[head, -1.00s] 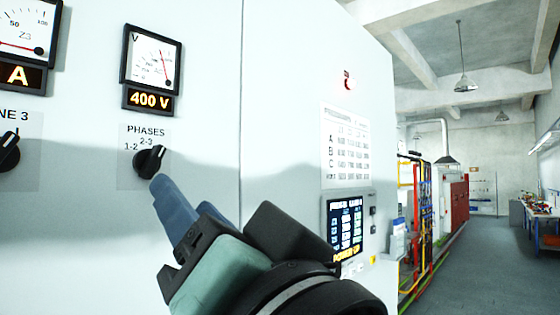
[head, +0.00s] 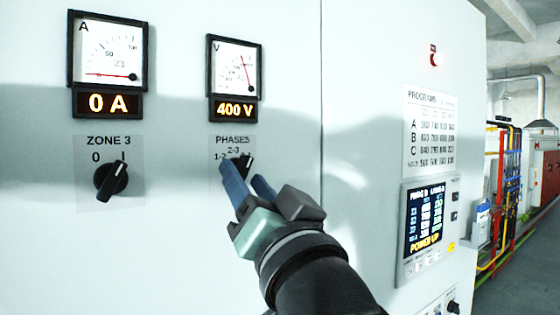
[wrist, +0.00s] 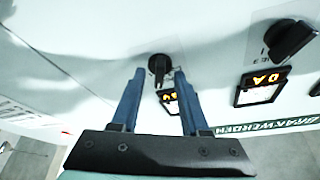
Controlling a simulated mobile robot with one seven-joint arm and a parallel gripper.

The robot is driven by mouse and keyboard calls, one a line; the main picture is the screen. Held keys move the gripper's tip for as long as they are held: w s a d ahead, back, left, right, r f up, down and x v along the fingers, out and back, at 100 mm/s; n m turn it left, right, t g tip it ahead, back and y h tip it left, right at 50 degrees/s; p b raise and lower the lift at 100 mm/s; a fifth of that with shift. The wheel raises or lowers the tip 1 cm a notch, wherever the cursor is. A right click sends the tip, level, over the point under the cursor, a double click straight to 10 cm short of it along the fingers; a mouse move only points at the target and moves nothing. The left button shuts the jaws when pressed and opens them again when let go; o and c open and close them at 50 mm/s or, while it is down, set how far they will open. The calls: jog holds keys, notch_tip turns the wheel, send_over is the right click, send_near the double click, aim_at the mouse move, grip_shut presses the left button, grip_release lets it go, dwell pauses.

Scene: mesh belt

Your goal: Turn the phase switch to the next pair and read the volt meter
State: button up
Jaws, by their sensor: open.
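The phase switch (head: 248,163) is a black knob under the PHASES label, with its pointer tilted up and right. The 2-3 mark is above it and 1-2 to its left; the right side is partly hidden. My gripper (head: 246,174) is open, its two blue fingers at the knob from below right. In the wrist view the knob (wrist: 158,65) shows between the fingertips (wrist: 158,72); I cannot tell whether they touch it. The volt meter (head: 234,66) is above the switch, its display reading 400 V. Its display also shows between the fingers in the wrist view (wrist: 169,97).
To the left are an ammeter (head: 108,48) showing 0 A and the ZONE 3 knob (head: 112,180). To the right are a program screen (head: 427,222), a printed chart (head: 430,128) and a red lamp (head: 434,57). The panel face around the switch is flat.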

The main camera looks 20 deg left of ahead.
jog(key=shift+w+a+r, duration=0.1)
jog(key=shift+w+a, duration=0.05)
jog(key=shift+w, duration=0.05)
grip_shut()
dwell(0.3)
